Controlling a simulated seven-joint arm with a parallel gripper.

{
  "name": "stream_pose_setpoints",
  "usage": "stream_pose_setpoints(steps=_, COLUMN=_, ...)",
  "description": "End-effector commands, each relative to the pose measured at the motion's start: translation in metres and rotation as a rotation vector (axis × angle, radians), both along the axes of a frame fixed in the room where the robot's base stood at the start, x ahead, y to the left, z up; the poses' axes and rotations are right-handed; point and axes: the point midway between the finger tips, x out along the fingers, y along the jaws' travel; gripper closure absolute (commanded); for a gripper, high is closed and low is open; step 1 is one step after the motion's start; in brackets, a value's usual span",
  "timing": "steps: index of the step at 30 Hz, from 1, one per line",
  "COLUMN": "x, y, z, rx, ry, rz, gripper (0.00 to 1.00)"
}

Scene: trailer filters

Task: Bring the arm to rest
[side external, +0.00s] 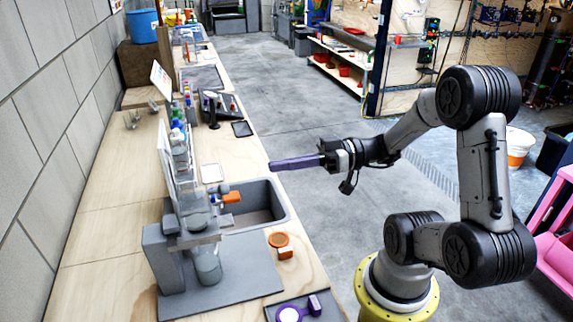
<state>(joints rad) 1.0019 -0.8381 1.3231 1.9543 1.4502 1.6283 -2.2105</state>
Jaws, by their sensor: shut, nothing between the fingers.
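My gripper (297,163) has long purple fingers that point left. The fingers are closed together with nothing visible between them. It hangs in the air near the counter's right edge, above and to the right of the sink (283,204) in the picture. My arm reaches in from the right, bent at the elbow, from a yellow base ring. The gripper appears apart from everything around it.
A wooden counter (95,200) runs along the grey block wall. On it stand a grey machine (165,262), an orange round piece (279,240), a purple-handled tool on a dark tray (290,314) and several bottles. Open concrete floor (290,95) lies beyond. A pink stool (553,255) stands at right.

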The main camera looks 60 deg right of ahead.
Motion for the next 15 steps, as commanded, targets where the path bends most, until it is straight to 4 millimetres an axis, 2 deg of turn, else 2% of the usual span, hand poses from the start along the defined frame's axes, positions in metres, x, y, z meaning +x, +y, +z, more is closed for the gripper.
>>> stream_pose_setpoints(steps=4, x=-0.004, y=-0.001, z=-0.001, rx=0.002, ry=0.000, rz=0.007, gripper=1.00)
stream_pose_setpoints(steps=8, x=-0.004, y=0.016, z=0.002, rx=-0.008, ry=-0.007, rz=0.079, gripper=1.00)
stream_pose_setpoints(steps=11, x=-0.008, y=0.048, z=0.020, rx=-0.063, ry=-0.035, rz=0.207, gripper=1.00)
stream_pose_setpoints(steps=15, x=-0.039, y=0.106, z=0.032, rx=-0.214, ry=0.027, rz=0.467, gripper=1.00)
